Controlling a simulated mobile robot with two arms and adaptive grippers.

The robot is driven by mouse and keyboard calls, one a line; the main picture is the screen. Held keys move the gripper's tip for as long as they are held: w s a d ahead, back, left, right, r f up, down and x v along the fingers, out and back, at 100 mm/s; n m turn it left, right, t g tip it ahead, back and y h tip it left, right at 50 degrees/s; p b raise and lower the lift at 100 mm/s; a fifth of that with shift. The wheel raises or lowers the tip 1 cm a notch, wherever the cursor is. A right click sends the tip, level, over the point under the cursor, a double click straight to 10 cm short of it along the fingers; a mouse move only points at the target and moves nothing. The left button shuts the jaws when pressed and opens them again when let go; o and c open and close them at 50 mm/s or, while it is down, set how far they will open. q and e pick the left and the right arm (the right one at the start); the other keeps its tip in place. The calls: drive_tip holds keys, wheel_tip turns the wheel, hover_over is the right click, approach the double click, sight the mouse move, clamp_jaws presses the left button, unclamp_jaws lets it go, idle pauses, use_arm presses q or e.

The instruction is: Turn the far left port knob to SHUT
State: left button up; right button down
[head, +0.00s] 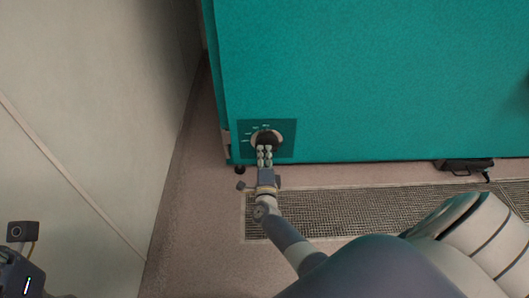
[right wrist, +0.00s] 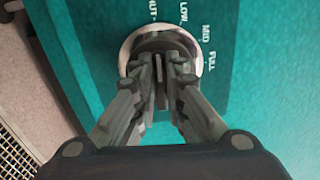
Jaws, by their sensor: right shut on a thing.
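The port knob (head: 268,136) is dark with a chrome ring, on a darker teal plate (head: 287,149) low on the teal chamber's left end. My right gripper (head: 264,153) is shut on it from the front. In the right wrist view the knob (right wrist: 158,43) sits between the fingertips of my right gripper (right wrist: 161,80). My left gripper's fingers are not in view.
The teal chamber (head: 380,70) fills the upper right. A pale wall (head: 90,110) runs along the left, with a strip of bare floor (head: 190,210) between. A floor grate (head: 350,208) lies in front of the chamber. A dark pedal-like box (head: 464,165) sits at its base.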

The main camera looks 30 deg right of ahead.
drive_tip(key=shift+f+n, duration=0.1)
drive_tip(key=shift+n, duration=0.3)
drive_tip(key=c, duration=1.6)
unclamp_jaws()
drive_tip(key=shift+c, duration=0.2)
drive_tip(key=shift+s+a, duration=0.1)
drive_tip(key=v, duration=1.1)
drive_tip(key=shift+s+a, duration=0.15)
drive_tip(key=shift+s, duration=0.2)
